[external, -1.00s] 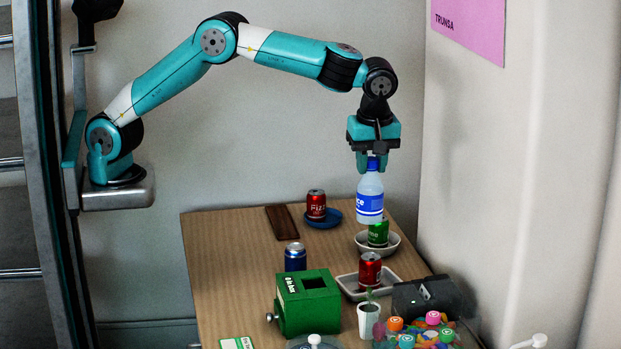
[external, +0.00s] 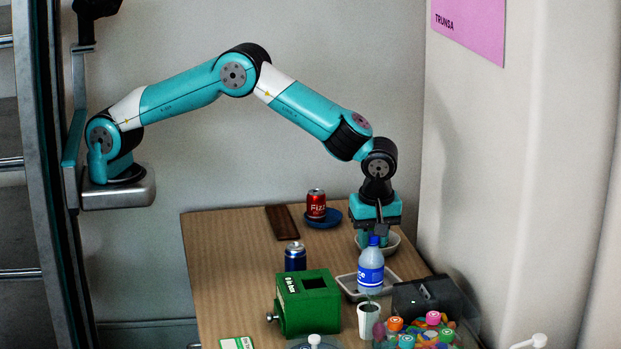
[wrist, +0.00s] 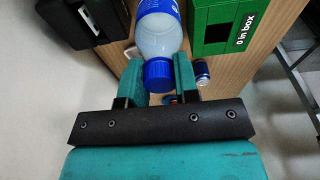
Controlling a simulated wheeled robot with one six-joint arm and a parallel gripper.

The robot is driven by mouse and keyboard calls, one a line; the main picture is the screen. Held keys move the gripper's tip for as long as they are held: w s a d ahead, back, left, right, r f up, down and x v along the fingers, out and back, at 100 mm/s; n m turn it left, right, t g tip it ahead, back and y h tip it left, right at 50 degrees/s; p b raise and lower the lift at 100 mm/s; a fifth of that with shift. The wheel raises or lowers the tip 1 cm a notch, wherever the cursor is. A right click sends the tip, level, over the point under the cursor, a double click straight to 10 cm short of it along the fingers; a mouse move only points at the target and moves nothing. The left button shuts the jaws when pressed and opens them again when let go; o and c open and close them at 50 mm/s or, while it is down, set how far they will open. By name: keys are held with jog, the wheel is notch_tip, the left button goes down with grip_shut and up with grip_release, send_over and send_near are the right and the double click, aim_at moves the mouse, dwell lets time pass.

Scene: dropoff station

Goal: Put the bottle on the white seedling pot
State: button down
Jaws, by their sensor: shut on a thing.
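The bottle (external: 370,268) is clear with a blue label and blue cap. My gripper (external: 374,240) is shut on it near the cap and holds it upright. In the wrist view, the bottle (wrist: 160,35) lies between the gripper's fingers (wrist: 158,78). The white seedling pot (external: 368,322) stands on the table nearer the external camera, with a small green plant in it. The bottle appears above and behind the pot in that view; its exact height over the table is hard to tell.
A white tray (external: 348,284) shows behind the bottle. A green box (external: 308,305) stands left of the pot, a black device (external: 428,296) and colourful stamps (external: 433,318) to its right. A blue can (external: 295,257) and a red can (external: 316,203) stand farther back.

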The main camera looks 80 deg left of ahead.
aim_at(371, 263)
jog(key=shift+f+p, duration=0.45)
jog(key=shift+f, duration=1.65)
jog(key=shift+f, duration=0.2)
jog(key=c, duration=0.9)
grip_release()
jog(key=shift+r, duration=0.1)
jog(key=shift+o, duration=0.2)
